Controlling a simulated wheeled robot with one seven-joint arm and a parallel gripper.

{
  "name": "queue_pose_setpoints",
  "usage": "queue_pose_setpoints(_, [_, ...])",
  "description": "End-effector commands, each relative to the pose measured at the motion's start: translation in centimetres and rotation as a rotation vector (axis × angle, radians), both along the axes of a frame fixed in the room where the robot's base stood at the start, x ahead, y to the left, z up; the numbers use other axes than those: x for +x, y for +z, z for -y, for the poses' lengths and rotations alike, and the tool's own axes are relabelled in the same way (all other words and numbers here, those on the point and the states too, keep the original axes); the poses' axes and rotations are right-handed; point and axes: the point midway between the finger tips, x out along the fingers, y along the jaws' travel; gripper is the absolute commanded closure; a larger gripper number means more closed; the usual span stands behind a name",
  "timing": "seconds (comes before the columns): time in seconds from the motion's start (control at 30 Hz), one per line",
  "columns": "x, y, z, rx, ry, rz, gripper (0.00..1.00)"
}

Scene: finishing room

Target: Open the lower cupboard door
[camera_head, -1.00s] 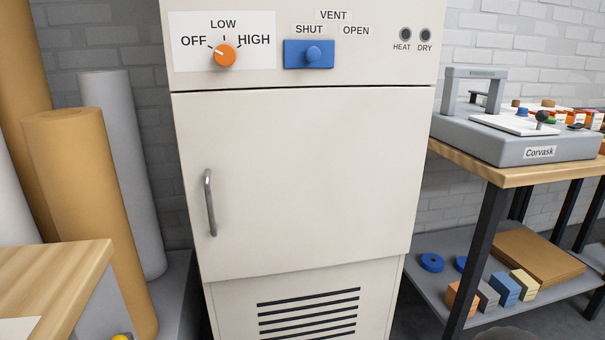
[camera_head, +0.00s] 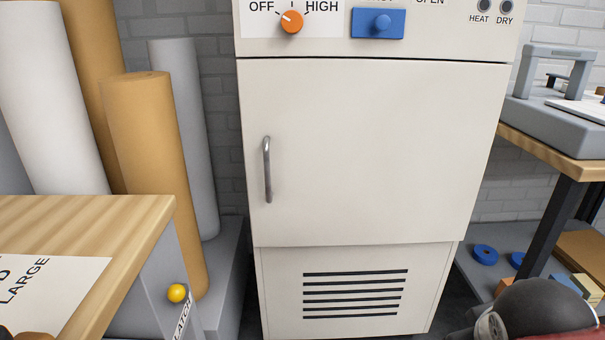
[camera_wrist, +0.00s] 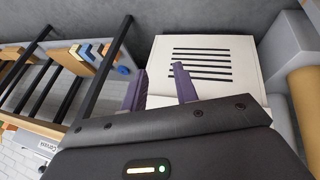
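The cream cupboard door (camera_head: 375,150) is shut, below the control panel of a tall cabinet. Its upright grey bar handle (camera_head: 267,169) is near the door's left edge. My gripper (camera_wrist: 160,84) shows only in the wrist view, with two purple fingers apart and nothing visible between them. The wrist view also shows the cabinet's slatted lower front (camera_wrist: 203,62) beyond the fingers. The handle is not visible there, and my gripper is clear of it.
A wooden-topped bench (camera_head: 80,225) stands at the left front, with a yellow knob (camera_head: 177,292) on its side. Tall rolls (camera_head: 155,150) stand behind it. Another table (camera_head: 545,150) with a grey machine stands right of the cabinet. Bare floor shows little.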

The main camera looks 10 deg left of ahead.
Motion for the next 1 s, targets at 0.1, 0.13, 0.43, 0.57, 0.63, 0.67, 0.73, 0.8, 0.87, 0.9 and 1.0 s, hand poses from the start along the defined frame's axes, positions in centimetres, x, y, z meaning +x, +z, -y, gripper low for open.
queue_pose_setpoints(0.1, [5.4, 0.9, -1.6, -0.360, 0.371, -0.023, 0.70])
queue_pose_setpoints(0.13, [6.9, 1.3, -2.3, -0.458, 0.466, -0.023, 0.70])
queue_pose_setpoints(0.43, [19.1, 6.9, -19.6, -1.512, 1.259, 0.074, 0.70])
queue_pose_setpoints(0.57, [20.1, 8.7, -29.7, -1.929, 1.423, 0.152, 0.70])
queue_pose_setpoints(0.63, [19.7, 9.3, -33.9, -2.102, 1.459, 0.190, 0.70])
queue_pose_setpoints(0.67, [19.5, 9.5, -35.3, -2.162, 1.466, 0.202, 0.70])
queue_pose_setpoints(0.73, [19.0, 9.9, -37.8, -2.265, 1.474, 0.225, 0.70])
queue_pose_setpoints(0.8, [18.7, 10.1, -39.1, -2.324, 1.475, 0.236, 0.70])
queue_pose_setpoints(0.87, [18.9, 10.3, -39.6, -2.346, 1.473, 0.240, 0.70])
queue_pose_setpoints(0.9, [19.3, 10.3, -39.7, -2.350, 1.474, 0.240, 0.70])
queue_pose_setpoints(1.0, [20.7, 10.3, -39.7, -2.348, 1.471, 0.238, 0.70])
